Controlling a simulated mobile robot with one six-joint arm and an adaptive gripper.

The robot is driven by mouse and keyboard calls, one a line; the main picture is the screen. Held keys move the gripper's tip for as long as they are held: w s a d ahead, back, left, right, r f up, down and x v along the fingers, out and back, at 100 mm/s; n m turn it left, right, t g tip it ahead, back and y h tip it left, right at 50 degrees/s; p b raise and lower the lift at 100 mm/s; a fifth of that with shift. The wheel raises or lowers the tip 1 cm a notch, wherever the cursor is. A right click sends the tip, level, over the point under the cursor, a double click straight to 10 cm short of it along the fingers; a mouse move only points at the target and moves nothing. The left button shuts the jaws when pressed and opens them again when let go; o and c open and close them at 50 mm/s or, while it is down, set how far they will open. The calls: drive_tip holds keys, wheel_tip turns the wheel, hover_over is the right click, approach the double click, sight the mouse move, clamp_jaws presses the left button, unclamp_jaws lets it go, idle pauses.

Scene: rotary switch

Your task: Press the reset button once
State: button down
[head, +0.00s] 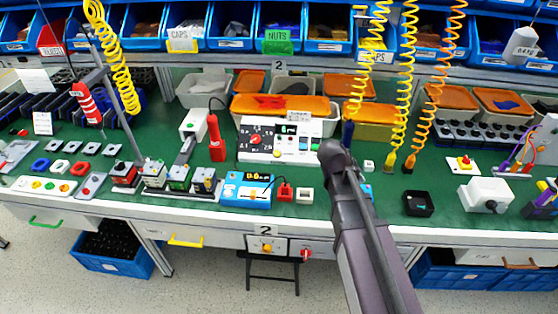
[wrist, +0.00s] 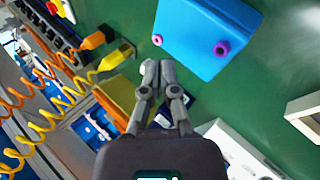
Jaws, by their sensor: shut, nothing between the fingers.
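My gripper (wrist: 158,72) is shut and empty in the wrist view, above the green bench mat. A blue box (wrist: 208,35) with two purple round parts lies beyond its tips, apart from them. In the head view my arm covers the gripper's surroundings; a bit of blue (head: 366,191) shows beside it. A white control panel (head: 245,156) with a red rotary knob (head: 255,139), small buttons and a display stands left of my arm. A blue device with a display (head: 232,198) sits in front of it. I cannot tell which part is the reset button.
A red switch block (head: 285,193) and a small white block (head: 305,196) stand near the front edge. A yellow bin (head: 375,130) and coiled-cord tools (head: 390,160) are behind my arm. A black box (head: 418,203) stands to the right, with bare green mat around it.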

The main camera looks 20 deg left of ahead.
sight(282, 150)
drive_tip(key=w+a+r+n+t+b, duration=0.1)
drive_tip(key=a+n+t+b, duration=0.7)
drive_tip(key=a, duration=2.1)
drive_tip(key=shift+w+r+n+t, duration=0.15)
drive_tip(key=shift+r+n+t, duration=0.25)
drive_tip(key=shift+t, duration=0.5)
drive_tip(key=shift+w, duration=0.1)
drive_tip(key=shift+w+a+f+b, duration=0.25)
drive_tip(key=shift+w+f+b, duration=0.75)
drive_tip(key=shift+f+b, duration=0.05)
drive_tip(key=shift+w+a+f+b, duration=0.2)
drive_tip(key=shift+w+f+b, duration=0.75)
drive_tip(key=shift+f+b, duration=0.1)
drive_tip(key=shift+w+a+f+b, duration=0.25)
drive_tip(key=shift+w+f+b, duration=0.75)
drive_tip(key=shift+b, duration=0.05)
drive_tip(key=shift+w+f+b, duration=0.2)
drive_tip(key=shift+f+b, duration=0.1)
drive_tip(key=shift+w+f+b, duration=0.3)
drive_tip(key=shift+w+b, duration=0.05)
drive_tip(key=shift+b, duration=0.15)
drive_tip(key=shift+s+a+r+p, duration=0.1)
drive_tip(key=shift+s+r+p, duration=0.05)
drive_tip(key=shift+s+p, duration=0.15)
drive_tip(key=shift+s+r, duration=0.2)
